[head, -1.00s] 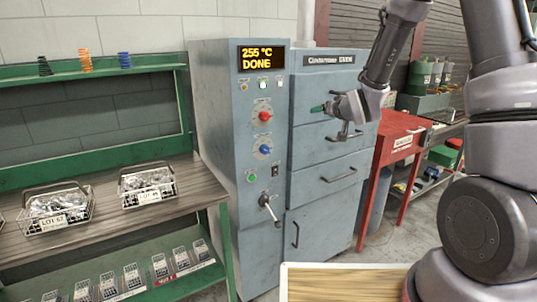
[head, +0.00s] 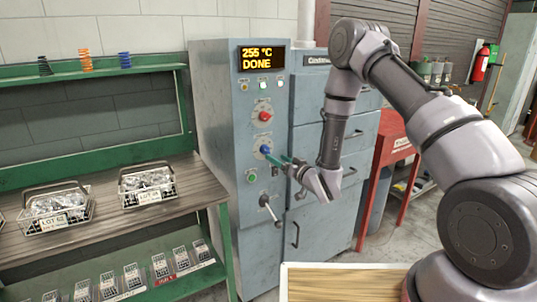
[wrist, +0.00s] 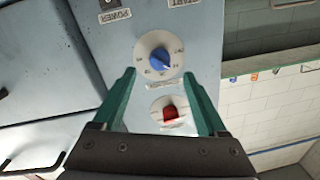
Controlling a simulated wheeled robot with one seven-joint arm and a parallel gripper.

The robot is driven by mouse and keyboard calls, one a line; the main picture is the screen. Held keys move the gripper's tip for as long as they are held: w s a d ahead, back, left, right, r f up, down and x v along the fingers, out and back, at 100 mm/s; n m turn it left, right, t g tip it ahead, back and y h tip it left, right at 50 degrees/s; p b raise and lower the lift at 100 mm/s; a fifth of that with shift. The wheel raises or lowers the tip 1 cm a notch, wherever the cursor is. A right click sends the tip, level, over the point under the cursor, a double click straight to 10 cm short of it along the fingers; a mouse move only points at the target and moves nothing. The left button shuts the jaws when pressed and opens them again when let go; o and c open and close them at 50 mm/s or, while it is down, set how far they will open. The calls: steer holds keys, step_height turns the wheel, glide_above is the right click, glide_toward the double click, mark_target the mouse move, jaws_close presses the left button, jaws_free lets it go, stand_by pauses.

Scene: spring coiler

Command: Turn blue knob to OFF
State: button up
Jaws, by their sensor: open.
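The blue knob (head: 265,149) sits on a round white dial on the oven's narrow control panel, below the red knob (head: 264,116). My gripper (head: 278,159) is in front of the panel, its green fingers pointing at the blue knob. In the wrist view, which shows the panel upside down, the blue knob (wrist: 160,61) lies ahead of and between the two open fingers, and the gap between them is empty. The knob's pointer slants, but the dial marks are too small to read. The red knob (wrist: 169,112) also shows between the fingers.
The display (head: 262,58) reads 255 °C DONE. A switch and a lever handle (head: 269,208) are below the blue knob. Wire baskets (head: 147,185) stand on the bench at left. A red table (head: 392,150) stands at right, partly behind my arm.

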mark_target(269, 152)
steer(key=x, duration=0.6)
steer(key=shift+w+a, duration=0.15)
steer(key=shift+w, duration=0.1)
jaws_close()
steer(key=shift+n, duration=0.3)
steer(key=n, duration=0.8)
steer(key=shift+n+h, duration=0.4)
steer(key=shift+r, duration=0.1)
